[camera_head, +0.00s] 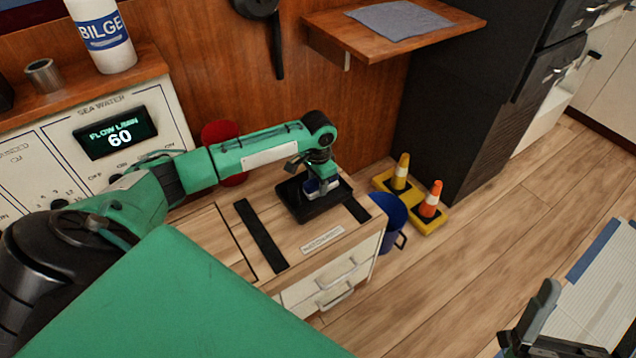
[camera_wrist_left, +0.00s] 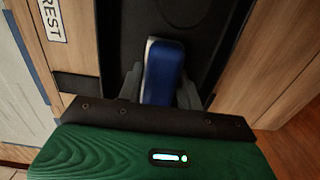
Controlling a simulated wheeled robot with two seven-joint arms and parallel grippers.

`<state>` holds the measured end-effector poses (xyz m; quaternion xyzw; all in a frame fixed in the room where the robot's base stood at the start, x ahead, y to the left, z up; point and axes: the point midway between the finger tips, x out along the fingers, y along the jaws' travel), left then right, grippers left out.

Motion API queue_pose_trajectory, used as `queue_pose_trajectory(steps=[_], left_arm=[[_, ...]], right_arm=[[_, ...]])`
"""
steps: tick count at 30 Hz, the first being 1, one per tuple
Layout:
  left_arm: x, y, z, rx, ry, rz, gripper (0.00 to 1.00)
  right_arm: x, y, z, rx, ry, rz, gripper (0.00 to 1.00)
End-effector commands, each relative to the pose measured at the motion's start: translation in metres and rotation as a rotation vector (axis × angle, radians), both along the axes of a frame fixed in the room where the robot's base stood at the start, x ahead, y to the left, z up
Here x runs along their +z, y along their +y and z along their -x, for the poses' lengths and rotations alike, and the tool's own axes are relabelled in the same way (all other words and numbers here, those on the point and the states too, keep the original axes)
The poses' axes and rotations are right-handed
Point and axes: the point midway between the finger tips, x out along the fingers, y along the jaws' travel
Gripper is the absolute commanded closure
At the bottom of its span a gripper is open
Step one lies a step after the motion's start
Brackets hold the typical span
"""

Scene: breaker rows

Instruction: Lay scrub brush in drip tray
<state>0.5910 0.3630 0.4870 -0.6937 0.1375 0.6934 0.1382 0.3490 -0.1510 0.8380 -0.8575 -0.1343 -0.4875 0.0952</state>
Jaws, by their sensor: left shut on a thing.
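The black drip tray (camera_head: 310,210) lies on the wooden top of the drawer cabinet. My left gripper (camera_head: 321,182) reaches over the tray from the left, pointing down. It is shut on the blue scrub brush (camera_wrist_left: 165,72), which has a pale strip along one side. In the left wrist view the brush sits between the two grey fingers, with the black tray (camera_wrist_left: 120,45) behind it. I cannot tell whether the brush touches the tray floor. My right gripper (camera_head: 540,320) shows partly at the bottom right, away from the cabinet; its jaw opening is unclear.
A blue bucket (camera_head: 390,222) stands beside the cabinet. A red round object (camera_head: 220,132) is behind my left arm. A wall shelf (camera_head: 330,30) holds a grey cloth (camera_head: 398,19). The cabinet top left of the tray is mostly clear.

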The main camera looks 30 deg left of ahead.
Motion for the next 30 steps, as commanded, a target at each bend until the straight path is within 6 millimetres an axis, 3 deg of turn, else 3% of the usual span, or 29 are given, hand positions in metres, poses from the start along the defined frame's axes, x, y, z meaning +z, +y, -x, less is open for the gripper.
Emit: queue_pose_trajectory(steps=[6,7,10,23,30], left_arm=[[-0.001,0.0,0.0,0.0,0.0,0.0,0.88],[-0.001,0.0,0.0,0.0,0.0,0.0,0.6],[-0.001,0.0,0.0,0.0,0.0,0.0,0.43],[0.006,0.0,0.0,0.0,-0.002,0.001,0.43],[0.037,0.0,-0.001,0.0,-0.003,0.001,0.43]], right_arm=[[-0.002,0.001,-0.002,0.002,0.021,0.004,0.04],[-0.003,0.001,-0.003,0.002,0.025,0.005,0.04],[-0.003,0.001,-0.003,0.002,0.024,0.005,0.04],[0.0,0.001,-0.002,0.003,0.018,0.004,0.04],[-0.031,0.015,-0.023,0.031,0.255,0.056,0.04]])
